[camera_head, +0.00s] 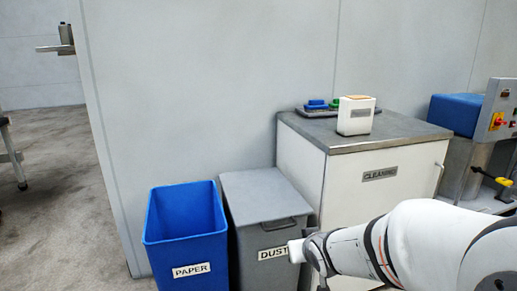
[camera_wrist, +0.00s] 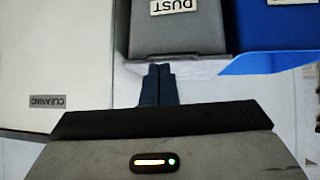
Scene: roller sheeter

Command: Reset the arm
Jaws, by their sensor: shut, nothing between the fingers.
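My gripper (camera_wrist: 159,70) shows in the wrist view with its two dark fingers together and nothing between them. Its fingertips appear in front of the grey bin labelled DUST (camera_wrist: 178,35); I cannot tell how far apart they are. In the head view my white arm (camera_head: 415,240) reaches in from the lower right, and its end is beside the front of the DUST bin (camera_head: 265,210). My gripper's fingers cannot be made out there.
A blue PAPER bin (camera_head: 186,250) stands open left of the DUST bin. A white CLEANING cabinet (camera_head: 345,185) stands right of it, bearing a small white container (camera_head: 355,118) and a tray with blue and green items (camera_head: 318,107). Open floor (camera_head: 60,200) lies left.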

